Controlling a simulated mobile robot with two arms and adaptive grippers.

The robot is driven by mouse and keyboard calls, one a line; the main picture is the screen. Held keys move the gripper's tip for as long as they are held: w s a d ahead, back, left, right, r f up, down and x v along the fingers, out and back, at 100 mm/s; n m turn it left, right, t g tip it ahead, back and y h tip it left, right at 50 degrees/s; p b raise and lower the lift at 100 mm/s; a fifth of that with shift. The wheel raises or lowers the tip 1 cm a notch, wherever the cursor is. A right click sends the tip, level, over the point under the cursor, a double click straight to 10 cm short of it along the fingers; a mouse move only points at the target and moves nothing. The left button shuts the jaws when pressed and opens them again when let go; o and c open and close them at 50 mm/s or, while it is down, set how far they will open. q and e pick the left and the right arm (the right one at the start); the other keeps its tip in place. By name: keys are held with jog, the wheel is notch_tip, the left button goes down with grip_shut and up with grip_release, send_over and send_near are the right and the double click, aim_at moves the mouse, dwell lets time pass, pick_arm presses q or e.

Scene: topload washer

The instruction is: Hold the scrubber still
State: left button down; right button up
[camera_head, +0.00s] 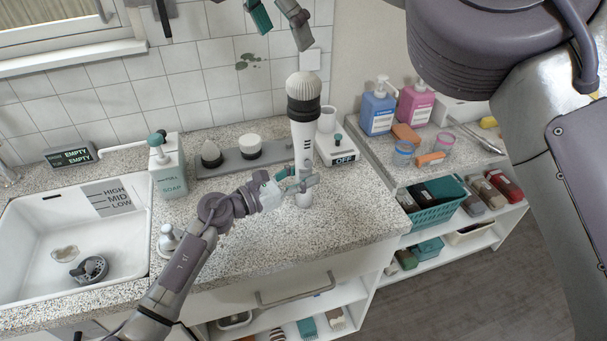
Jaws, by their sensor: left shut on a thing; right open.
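The scrubber (304,134) is a white handheld body with a black collar and a pale ribbed brush head on top. It is upright above the speckled counter (345,220), brush end up. My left gripper (301,184) is shut on the lower part of its handle, reaching in from the left. I cannot tell whether the scrubber's bottom end touches the counter. My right gripper (277,20) shows at the top of the picture, open and empty, with its two fingers apart, well above and behind the scrubber.
A sink (120,255) lies at the left with a soap dispenser (168,170) beside it. A grey tray (228,163) with brush heads and a small device reading OFF (343,159) stand behind the scrubber. Right shelves hold bottles (378,108) and a teal basket (437,208). The front counter is clear.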

aim_at(305, 73)
jog(key=x, duration=1.1)
jog(key=shift+f, duration=0.3)
jog(key=c, duration=1.5)
jog(key=shift+r, duration=0.1)
jog(key=shift+c, duration=0.2)
jog(key=shift+r, duration=0.1)
jog(key=shift+r, duration=1.35)
jog(key=shift+r, duration=1.5)
